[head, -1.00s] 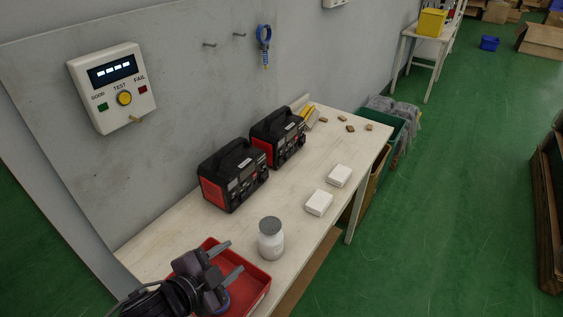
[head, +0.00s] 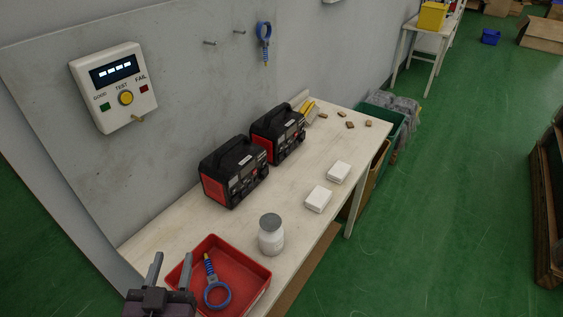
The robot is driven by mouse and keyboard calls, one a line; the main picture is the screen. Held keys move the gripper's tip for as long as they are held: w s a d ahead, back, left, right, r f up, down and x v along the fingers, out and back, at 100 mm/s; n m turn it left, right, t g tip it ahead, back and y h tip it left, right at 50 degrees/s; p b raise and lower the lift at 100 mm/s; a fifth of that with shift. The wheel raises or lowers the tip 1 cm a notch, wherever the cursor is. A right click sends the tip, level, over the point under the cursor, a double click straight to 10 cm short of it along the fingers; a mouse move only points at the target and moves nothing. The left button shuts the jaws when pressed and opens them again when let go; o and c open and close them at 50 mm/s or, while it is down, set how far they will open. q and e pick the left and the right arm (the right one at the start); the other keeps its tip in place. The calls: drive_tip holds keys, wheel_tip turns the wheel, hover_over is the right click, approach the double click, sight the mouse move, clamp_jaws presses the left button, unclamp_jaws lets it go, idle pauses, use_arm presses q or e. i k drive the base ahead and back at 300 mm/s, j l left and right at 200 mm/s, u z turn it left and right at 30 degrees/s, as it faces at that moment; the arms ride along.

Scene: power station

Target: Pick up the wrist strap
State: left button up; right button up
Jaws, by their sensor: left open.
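A blue wrist strap with a ring and a yellow-tipped end (head: 217,294) lies in the red tray (head: 243,264) at the near end of the table. A second blue wrist strap (head: 263,40) hangs on the wall from a hook. My left gripper (head: 172,270) is open and empty at the tray's left side, with its two fingers pointing up in the picture. It is beside the strap in the tray, apart from it. My right gripper is not in view.
A white jar with a grey lid (head: 271,236) stands just right of the tray. Two black and red power stations (head: 234,174) and two white boxes (head: 318,199) stand further along the table (head: 215,226). A tester (head: 113,88) is on the wall.

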sight(265, 42)
drive_tip(key=i+l, duration=0.4)
drive_tip(key=l, duration=0.15)
drive_tip(key=i+l+u, duration=0.2)
drive_tip(key=i+l, duration=0.2)
drive_tip(key=l, duration=0.25)
drive_tip(key=i+l+u, duration=0.1)
drive_tip(key=l, duration=0.25)
drive_tip(key=k+l, duration=0.3)
drive_tip(key=k, duration=0.05)
